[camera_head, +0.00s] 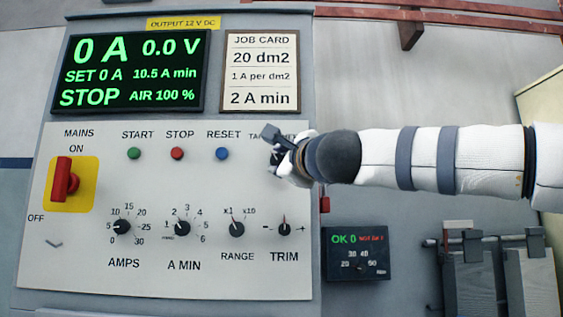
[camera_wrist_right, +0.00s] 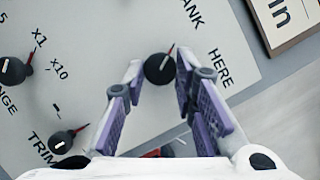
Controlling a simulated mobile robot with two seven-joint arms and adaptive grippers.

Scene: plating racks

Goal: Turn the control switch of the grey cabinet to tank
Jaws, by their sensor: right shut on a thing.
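The grey cabinet (camera_head: 90,270) fills the left and middle of the head view. Its control switch (camera_wrist_right: 159,68) is a round black knob with a red pointer, seen in the right wrist view. The pointer leans toward the TANK label (camera_wrist_right: 190,14), away from the HERE label (camera_wrist_right: 220,68). My right gripper (camera_wrist_right: 159,74) is shut on the knob, one fingertip on each side. In the head view my right gripper (camera_head: 275,151) covers the switch and most of its labels. My left gripper is not in view.
START, STOP and RESET (camera_head: 222,154) buttons sit left of my right gripper. The RANGE (camera_head: 237,229) and TRIM (camera_head: 285,229) knobs are below. A red MAINS switch (camera_head: 66,180) is far left. The display (camera_head: 131,72) reads STOP. A small black meter (camera_head: 357,253) hangs at lower right.

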